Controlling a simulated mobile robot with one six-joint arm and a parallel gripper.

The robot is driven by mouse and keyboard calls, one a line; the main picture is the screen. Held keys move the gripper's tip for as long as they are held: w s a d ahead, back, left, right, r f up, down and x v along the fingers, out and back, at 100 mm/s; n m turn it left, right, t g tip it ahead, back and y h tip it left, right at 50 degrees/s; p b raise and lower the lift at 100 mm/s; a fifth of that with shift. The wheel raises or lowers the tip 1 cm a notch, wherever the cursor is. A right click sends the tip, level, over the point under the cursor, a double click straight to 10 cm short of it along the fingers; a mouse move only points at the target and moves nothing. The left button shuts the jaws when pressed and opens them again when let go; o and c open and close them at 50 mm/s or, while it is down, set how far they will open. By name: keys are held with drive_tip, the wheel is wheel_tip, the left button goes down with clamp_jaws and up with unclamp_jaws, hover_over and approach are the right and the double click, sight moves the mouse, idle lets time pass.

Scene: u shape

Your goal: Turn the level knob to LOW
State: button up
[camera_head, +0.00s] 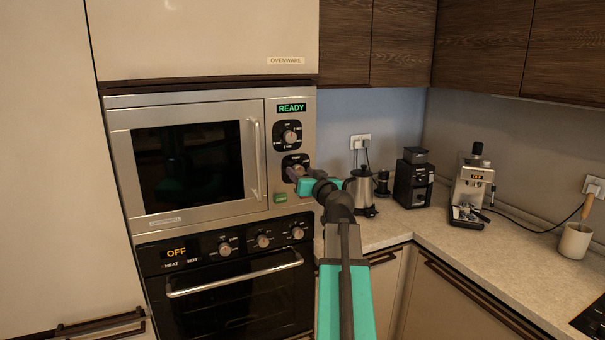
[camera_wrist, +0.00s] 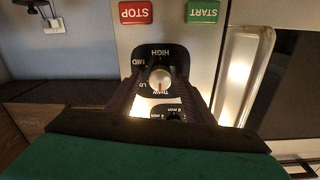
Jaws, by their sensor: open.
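The level knob (camera_wrist: 158,76) is a round silver knob on a black dial plate (camera_wrist: 159,55) with the labels HIGH, MID, LOW and THAW. The wrist view looks upside down. A red mark on the knob seems to point towards THAW. My gripper (camera_wrist: 160,92) is open, with its dark fingers on either side of the knob; I cannot tell whether they touch it. In the head view, my gripper (camera_head: 297,176) is at the lower dial of the microwave (camera_head: 188,105) panel and partly hides the knob there.
The upper knob (camera_head: 290,136) sits under a green READY display (camera_head: 292,108). A red STOP button (camera_wrist: 136,12) and a green START button (camera_wrist: 203,11) are close to the level dial. The door handle (camera_wrist: 243,75) is beside it. The oven (camera_head: 232,265) is below; a kettle (camera_head: 361,190) stands right.

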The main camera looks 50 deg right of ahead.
drive_tip(key=c, duration=1.1)
drive_tip(key=shift+o, duration=0.3)
drive_tip(key=shift+m, duration=0.4)
drive_tip(key=shift+f+m+b, duration=0.1)
drive_tip(key=shift+m+b, duration=0.5)
drive_tip(key=shift+m, duration=0.2)
drive_tip(key=m, duration=0.3)
drive_tip(key=shift+m+b, duration=0.35)
drive_tip(key=shift+m, duration=0.05)
drive_tip(key=m, duration=0.5)
drive_tip(key=shift+m+p, duration=0.3)
